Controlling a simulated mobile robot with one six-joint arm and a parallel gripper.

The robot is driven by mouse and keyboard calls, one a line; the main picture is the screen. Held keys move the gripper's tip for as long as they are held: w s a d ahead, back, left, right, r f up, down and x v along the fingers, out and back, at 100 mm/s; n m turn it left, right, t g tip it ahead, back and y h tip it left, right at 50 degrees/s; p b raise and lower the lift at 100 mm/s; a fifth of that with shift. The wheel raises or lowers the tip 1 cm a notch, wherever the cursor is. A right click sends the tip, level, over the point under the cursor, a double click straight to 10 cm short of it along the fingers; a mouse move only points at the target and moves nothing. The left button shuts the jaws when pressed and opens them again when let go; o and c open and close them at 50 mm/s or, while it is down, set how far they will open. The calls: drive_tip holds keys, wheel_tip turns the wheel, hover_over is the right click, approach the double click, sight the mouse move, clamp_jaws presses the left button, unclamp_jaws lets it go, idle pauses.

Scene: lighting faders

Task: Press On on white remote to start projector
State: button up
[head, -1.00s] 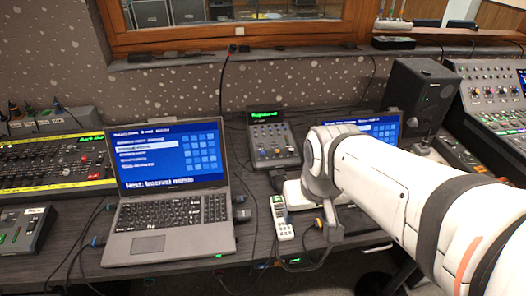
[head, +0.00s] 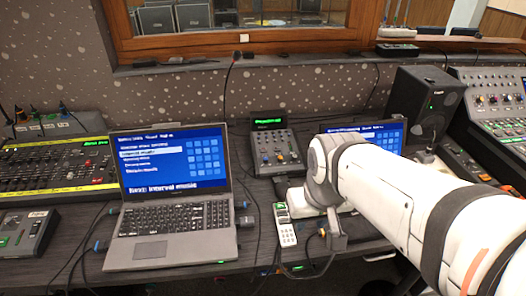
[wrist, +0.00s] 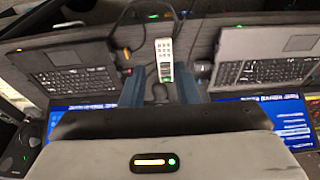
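The white remote (head: 285,227) lies on the dark desk to the right of the left laptop, with a green mark at its upper end and small buttons along its face. It also shows in the wrist view (wrist: 164,58), top centre, lying lengthwise just beyond the fingers. My gripper (wrist: 160,91) looks open and empty, with one bluish finger on each side and a gap between them. The button labels are too small to read.
The left laptop (head: 170,222) shows a blue screen. A second laptop (head: 378,136) is partly behind my arm. A small fader console (head: 275,148) stands behind the remote. A speaker (head: 428,105) and mixers stand to the sides. Cables cross the desk around the remote.

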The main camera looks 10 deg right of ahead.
clamp_jaws()
idle(1.1)
